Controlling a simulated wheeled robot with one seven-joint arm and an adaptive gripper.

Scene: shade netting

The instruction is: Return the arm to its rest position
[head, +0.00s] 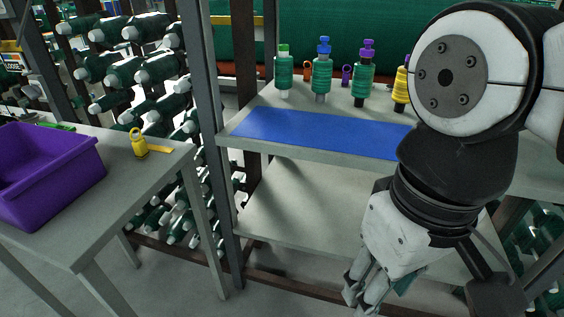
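My gripper (364,291) hangs at the lower right in the head view, below and in front of the shelf with the blue mat. Its fingers point down and sit partly at the frame's lower edge, so whether they are open or shut is unclear. A bit of green shows beside the fingers; I cannot tell whether it is held or behind them. My arm bends down from the upper right and hides part of the shelf.
A shelf (267,167) carries a blue mat (312,131) and several spools, including a green-capped one (284,75) and a blue-capped one (322,72). At left, a table (97,200) holds a purple bin (50,175) and a yellow tag (139,145). A grey post (205,110) stands between.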

